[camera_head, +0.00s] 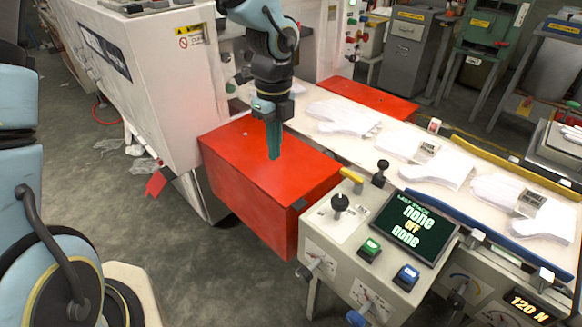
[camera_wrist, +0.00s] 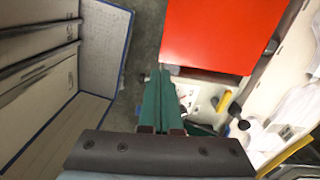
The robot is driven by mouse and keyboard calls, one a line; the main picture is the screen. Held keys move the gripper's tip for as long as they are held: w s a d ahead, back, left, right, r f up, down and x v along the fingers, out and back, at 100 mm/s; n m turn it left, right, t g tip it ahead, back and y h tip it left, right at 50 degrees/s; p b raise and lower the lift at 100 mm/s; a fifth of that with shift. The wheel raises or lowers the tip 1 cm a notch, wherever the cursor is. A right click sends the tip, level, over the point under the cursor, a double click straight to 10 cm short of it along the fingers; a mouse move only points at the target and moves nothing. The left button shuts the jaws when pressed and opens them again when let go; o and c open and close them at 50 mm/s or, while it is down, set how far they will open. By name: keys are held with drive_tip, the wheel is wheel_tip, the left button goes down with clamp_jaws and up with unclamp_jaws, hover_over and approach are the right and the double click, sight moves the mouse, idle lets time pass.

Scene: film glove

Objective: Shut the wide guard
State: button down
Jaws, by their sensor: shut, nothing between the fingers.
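A wide red guard (camera_head: 255,165) with a flat top and a front face stands beside the white machine, left of the control panel. It also shows as a red panel in the wrist view (camera_wrist: 222,35). A second, flatter red panel (camera_head: 368,98) lies behind the belt. Which of the two is the wide guard is not labelled. My gripper (camera_head: 274,152) points down over the nearer red guard, with its green fingers together and empty. The fingers also show in the wrist view (camera_wrist: 158,75). Whether they touch the guard I cannot tell.
A control panel (camera_head: 330,245) with levers, a green button, a blue button and a screen (camera_head: 408,228) stands in front right. White gloves (camera_head: 345,117) lie along the belt. The white machine (camera_head: 150,75) borders the left. Grey floor (camera_head: 190,260) is open at lower left.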

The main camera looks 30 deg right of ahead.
drive_tip(key=r, duration=0.1)
drive_tip(key=p, duration=0.2)
approach(279, 202)
drive_tip(key=shift+m, duration=0.3)
wheel_tip(279, 202, down, 6)
drive_tip(key=shift+a+f, duration=0.1)
drive_tip(key=shift+f, duration=0.15)
